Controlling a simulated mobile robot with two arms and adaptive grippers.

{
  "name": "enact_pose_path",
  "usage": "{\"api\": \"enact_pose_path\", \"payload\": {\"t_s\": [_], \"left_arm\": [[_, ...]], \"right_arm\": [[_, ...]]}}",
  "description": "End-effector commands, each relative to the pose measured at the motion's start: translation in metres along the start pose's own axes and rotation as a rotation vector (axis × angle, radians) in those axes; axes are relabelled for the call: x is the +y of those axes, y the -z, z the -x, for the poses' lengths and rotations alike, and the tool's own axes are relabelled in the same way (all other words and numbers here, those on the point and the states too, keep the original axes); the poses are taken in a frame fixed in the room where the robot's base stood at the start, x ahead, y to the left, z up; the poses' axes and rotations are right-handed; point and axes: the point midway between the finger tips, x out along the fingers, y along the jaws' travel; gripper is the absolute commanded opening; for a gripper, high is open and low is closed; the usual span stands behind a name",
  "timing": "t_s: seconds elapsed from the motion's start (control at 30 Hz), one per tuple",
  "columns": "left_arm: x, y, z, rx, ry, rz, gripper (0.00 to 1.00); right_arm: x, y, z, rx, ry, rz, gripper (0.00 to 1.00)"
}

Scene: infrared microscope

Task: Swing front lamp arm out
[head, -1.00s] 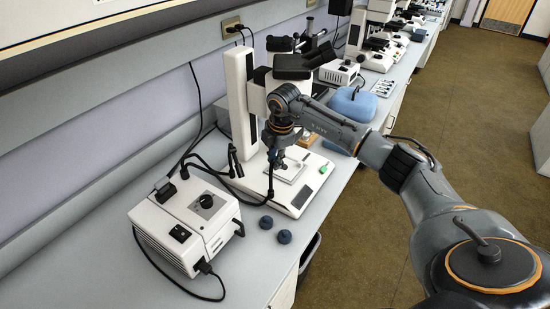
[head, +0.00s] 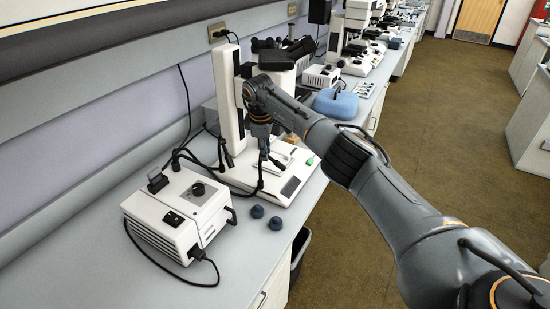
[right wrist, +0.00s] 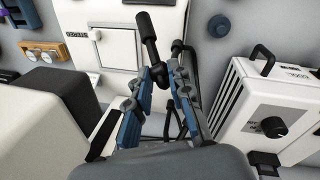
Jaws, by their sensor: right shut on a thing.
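The front lamp arm, with a black cylindrical head (right wrist: 149,27), sits between the fingers of my right gripper (right wrist: 167,75) in the right wrist view. The gripper is shut on it. In the head view my right gripper (head: 264,152) is low in front of the microscope, at the left side of its stage plate. The white microscope (head: 231,100) stands upright on its base (head: 245,178). My forearm hides part of the stage and column. Black cables hang below the gripper. My left gripper is not in view.
A white lamp power box (head: 180,215) stands at the front left, its cables running to the microscope. A blue cushion-like object (head: 336,104) and more microscopes stand farther back. The bench's front edge is right of the base.

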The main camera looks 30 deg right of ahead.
Motion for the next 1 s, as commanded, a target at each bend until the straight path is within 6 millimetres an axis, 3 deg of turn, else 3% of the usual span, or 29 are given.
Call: {"api": "enact_pose_path", "payload": {"t_s": [0.1,0.27,0.43,0.9,0.93,1.0], "left_arm": [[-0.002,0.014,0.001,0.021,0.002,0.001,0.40],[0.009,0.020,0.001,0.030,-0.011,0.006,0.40],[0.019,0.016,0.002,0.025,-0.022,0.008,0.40],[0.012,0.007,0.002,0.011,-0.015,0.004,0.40],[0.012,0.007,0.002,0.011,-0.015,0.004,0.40],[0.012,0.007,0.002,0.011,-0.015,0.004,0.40]], "right_arm": [[0.001,0.007,0.004,-0.004,-0.007,-0.060,0.00],[0.002,0.009,0.005,-0.013,-0.008,-0.121,0.00],[0.002,0.010,0.005,-0.019,-0.009,-0.157,0.00],[0.003,0.009,0.005,-0.021,-0.012,-0.168,0.00],[0.003,0.009,0.005,-0.021,-0.012,-0.168,0.24],[0.002,0.009,0.005,-0.022,-0.011,-0.167,0.38]]}}
